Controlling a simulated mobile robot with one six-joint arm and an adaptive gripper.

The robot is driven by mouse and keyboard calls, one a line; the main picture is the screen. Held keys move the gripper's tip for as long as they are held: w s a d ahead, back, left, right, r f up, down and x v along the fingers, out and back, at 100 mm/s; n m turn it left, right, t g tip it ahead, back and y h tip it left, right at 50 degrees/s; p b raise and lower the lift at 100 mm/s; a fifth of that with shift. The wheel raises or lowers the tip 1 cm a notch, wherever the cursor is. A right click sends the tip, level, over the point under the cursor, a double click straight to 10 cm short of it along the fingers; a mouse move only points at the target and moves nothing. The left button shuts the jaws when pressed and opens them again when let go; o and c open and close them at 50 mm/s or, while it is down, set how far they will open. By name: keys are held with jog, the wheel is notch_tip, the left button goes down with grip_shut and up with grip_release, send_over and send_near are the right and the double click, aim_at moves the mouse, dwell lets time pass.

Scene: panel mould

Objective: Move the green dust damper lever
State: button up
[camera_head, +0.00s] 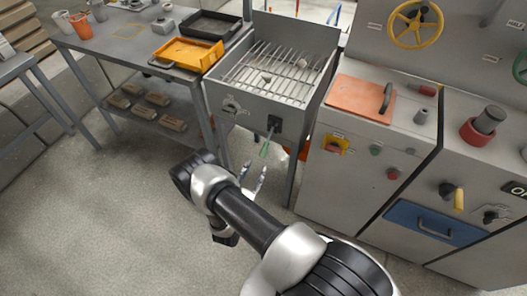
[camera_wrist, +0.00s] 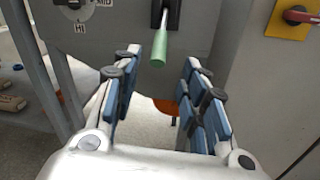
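The green dust damper lever (camera_wrist: 159,50) has a green grip on a metal rod and hangs down from a dark slotted plate on the front of a grey grill-topped cabinet. In the head view the lever (camera_head: 265,148) shows small at the cabinet's lower right front. My gripper (camera_head: 254,172) is just below and in front of it. In the wrist view my gripper (camera_wrist: 158,85) has its blue-padded fingers spread wide, with nothing between them. The green grip's end shows in the gap between the fingers, apart from both.
A dial marked MID and HI (camera_wrist: 72,12) is left of the lever. The grill cabinet (camera_head: 240,100) stands between a workbench (camera_head: 120,40) and a white panel unit (camera_head: 350,165) with knobs. An orange thing (camera_wrist: 167,106) shows behind the fingers. Open floor lies at lower left.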

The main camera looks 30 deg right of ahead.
aim_at(262, 155)
jog(key=b+x, duration=0.2)
jog(key=x, duration=0.8)
jog(key=shift+w+d, duration=0.25)
jog(key=shift+d, duration=0.05)
jog(key=shift+c, duration=0.5)
grip_shut()
